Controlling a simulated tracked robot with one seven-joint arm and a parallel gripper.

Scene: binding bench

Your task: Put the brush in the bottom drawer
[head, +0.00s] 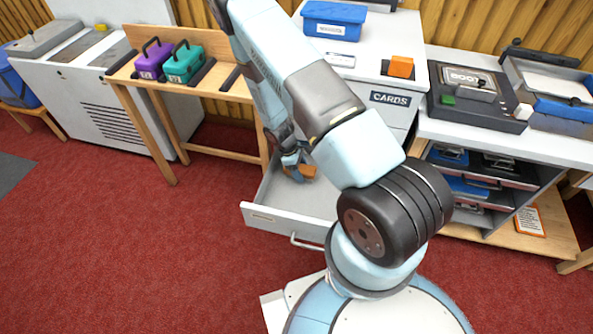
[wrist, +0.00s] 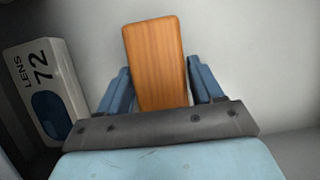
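The brush shows as a flat orange-brown wooden block (wrist: 157,62) in the wrist view. My gripper (wrist: 159,78) has one blue finger along each long side of it, with no clear gap, so it looks shut on the brush. No bristles show. In the head view my gripper (head: 294,163) is down inside the pulled-out bottom drawer (head: 275,217) of the white cabinet, and part of the brush (head: 308,171) shows beside the fingers. Whether the brush touches the drawer floor I cannot tell.
A white box marked LENS 72 (wrist: 45,90) lies left of my gripper in the wrist view. The cabinet top (head: 375,30) carries a blue box (head: 334,19) and an orange block (head: 401,66). A wooden table (head: 190,90) stands left of the drawer, shelves (head: 480,185) right.

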